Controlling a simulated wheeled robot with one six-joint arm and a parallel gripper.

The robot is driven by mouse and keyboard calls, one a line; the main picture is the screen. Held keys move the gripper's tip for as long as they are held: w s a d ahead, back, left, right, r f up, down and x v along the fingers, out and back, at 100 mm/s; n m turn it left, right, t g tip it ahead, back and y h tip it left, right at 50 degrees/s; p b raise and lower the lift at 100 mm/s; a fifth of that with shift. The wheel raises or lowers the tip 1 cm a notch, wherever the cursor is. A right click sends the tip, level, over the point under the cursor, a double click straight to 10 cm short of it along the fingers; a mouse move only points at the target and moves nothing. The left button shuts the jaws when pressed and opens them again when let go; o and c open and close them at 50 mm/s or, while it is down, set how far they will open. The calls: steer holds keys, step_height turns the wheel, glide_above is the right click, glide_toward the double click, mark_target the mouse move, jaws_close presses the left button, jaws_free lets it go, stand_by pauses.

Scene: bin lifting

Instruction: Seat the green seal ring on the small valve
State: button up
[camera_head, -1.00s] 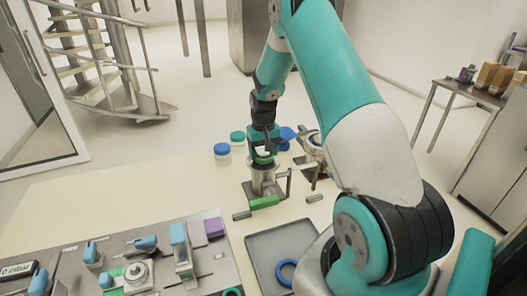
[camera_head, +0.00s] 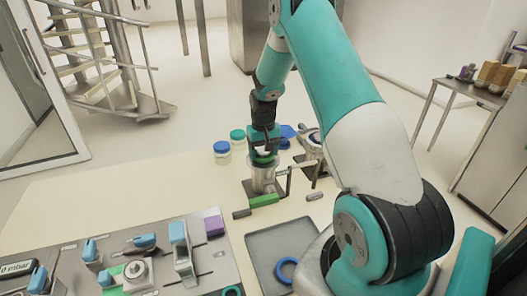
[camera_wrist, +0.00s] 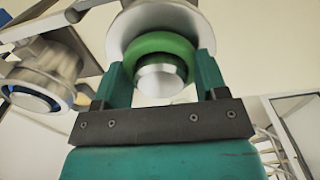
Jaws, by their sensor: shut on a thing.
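The green seal ring (camera_wrist: 158,43) sits between the two teal fingers of my gripper (camera_wrist: 162,75) in the wrist view. In the head view my gripper (camera_head: 264,154) points down at the top of the metal valve (camera_head: 262,180) with a green block at its foot, which I take as the small valve. The ring (camera_head: 264,161) shows as a thin green band just under the fingers, at the valve's top. In the wrist view the ring surrounds a silver round part, with the valve's pale flange (camera_wrist: 170,14) behind it. Whether it touches its seat cannot be told.
A second valve (camera_head: 312,147) with blue inside stands close to the right. Blue-lidded (camera_head: 222,150) and green-lidded jars stand behind. A grey tray (camera_head: 262,240) holding a blue ring (camera_head: 286,270) lies in front. A fixture panel (camera_head: 205,262) fills the left front.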

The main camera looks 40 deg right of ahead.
steer(key=shift+f, duration=0.1)
stand_by(0.3)
steer(key=o, duration=0.9)
steer(key=shift+o, duration=0.3)
steer(key=shift+r+p, duration=2.9)
steer(key=shift+r, duration=1.35)
